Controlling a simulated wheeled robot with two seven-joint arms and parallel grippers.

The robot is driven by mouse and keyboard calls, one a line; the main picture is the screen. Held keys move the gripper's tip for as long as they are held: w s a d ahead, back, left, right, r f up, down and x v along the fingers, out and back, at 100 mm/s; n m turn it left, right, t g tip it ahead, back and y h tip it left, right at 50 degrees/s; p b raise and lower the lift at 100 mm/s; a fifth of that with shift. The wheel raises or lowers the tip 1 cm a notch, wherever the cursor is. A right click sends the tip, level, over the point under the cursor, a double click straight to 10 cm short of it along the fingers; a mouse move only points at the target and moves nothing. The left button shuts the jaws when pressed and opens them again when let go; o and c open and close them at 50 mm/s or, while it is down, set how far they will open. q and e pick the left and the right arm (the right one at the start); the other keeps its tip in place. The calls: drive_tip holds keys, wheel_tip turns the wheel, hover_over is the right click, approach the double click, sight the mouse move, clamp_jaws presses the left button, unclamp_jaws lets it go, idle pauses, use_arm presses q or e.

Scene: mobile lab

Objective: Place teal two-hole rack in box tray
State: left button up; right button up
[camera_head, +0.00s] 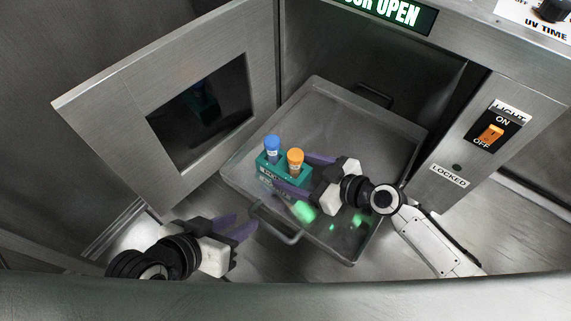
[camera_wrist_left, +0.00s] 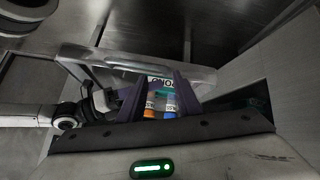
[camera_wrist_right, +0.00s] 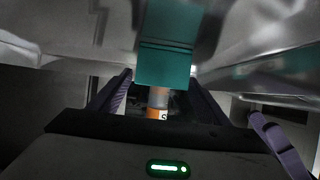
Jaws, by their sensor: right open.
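The teal two-hole rack (camera_head: 269,180) is in the clear box tray (camera_head: 236,178), near its left side, and holds a blue-capped tube (camera_head: 272,148) and an orange-capped tube (camera_head: 295,160). My right gripper (camera_head: 291,171) is open, its purple fingers beside the rack's right end. The right wrist view shows the teal rack (camera_wrist_right: 164,66) ahead, between and beyond the spread fingers. Whether the rack's base fully touches the tray floor is unclear. My left gripper (camera_head: 243,221) is open and empty, outside the tray at the lower left.
The tray has a front handle (camera_head: 276,222) and sits partly out of the steel cabinet's opening. The windowed door (camera_head: 120,105) stands open on the left. A switch panel (camera_head: 490,133) is on the right. The tray's back half is clear.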

drive_tip(key=v, duration=0.6)
drive_tip(key=shift+s+d+r+p, duration=0.15)
drive_tip(key=shift+s+d+p, duration=0.05)
drive_tip(key=shift+d+p, duration=0.15)
drive_tip(key=shift+s+d+r, duration=0.3)
drive_tip(key=shift+d, duration=0.05)
use_arm(q)
drive_tip(key=shift+a+f+y, duration=0.3)
drive_tip(key=shift+a+f, duration=0.1)
